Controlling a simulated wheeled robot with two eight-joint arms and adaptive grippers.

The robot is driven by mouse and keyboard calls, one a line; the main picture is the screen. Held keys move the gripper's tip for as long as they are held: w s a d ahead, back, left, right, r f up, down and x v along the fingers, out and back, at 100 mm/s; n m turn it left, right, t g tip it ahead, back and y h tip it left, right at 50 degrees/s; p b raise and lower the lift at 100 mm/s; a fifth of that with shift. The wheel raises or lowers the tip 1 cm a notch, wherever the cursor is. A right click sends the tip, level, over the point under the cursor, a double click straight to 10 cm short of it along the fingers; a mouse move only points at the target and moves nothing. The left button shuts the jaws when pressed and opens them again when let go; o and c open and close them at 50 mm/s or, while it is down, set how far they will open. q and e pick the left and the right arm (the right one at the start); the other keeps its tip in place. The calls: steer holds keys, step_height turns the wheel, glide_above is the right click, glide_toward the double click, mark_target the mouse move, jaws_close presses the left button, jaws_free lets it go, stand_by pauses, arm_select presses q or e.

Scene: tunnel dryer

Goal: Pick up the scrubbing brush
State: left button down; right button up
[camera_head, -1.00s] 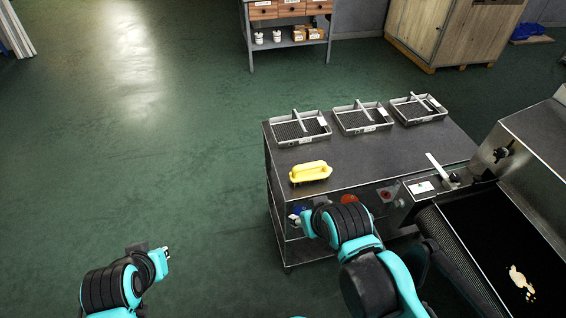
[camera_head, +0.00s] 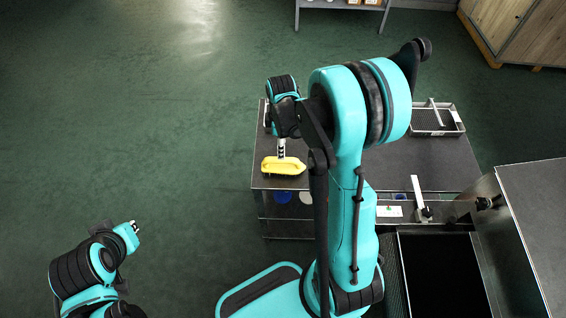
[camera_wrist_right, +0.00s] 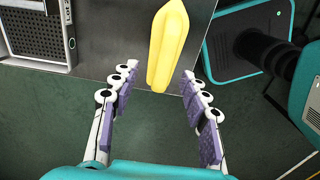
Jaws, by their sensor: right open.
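The yellow scrubbing brush (camera_head: 284,166) lies near the front left corner of the dark table top (camera_head: 440,162). In the right wrist view the brush (camera_wrist_right: 169,45) points lengthwise toward my right gripper (camera_wrist_right: 158,80). The brush's near end reaches the gap between the open purple-padded fingers, which do not grip it. In the head view my right gripper (camera_head: 282,148) is at the brush's far side, with its fingers mostly hidden by the arm. My left gripper (camera_head: 134,228) is at the lower left, above the floor, far from the brush. Its jaws are too small to read.
A wire tray (camera_head: 438,131) stands at the table's back right. Another tray (camera_wrist_right: 36,63) shows in the wrist view. My right arm hides much of the table. A metal machine (camera_head: 535,225) with a dark opening adjoins at the right. Open floor lies left.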

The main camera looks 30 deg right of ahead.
mark_target(291, 166)
steer(key=f+b, duration=0.1)
steer(key=f, duration=0.1)
steer(key=f+b, duration=0.1)
steer(key=f, duration=0.4)
steer(key=shift+s+a+b, duration=0.3)
steer(key=shift+a+b, duration=0.05)
steer(key=shift+b, duration=0.05)
steer(key=shift+f, duration=0.35)
jaws_close()
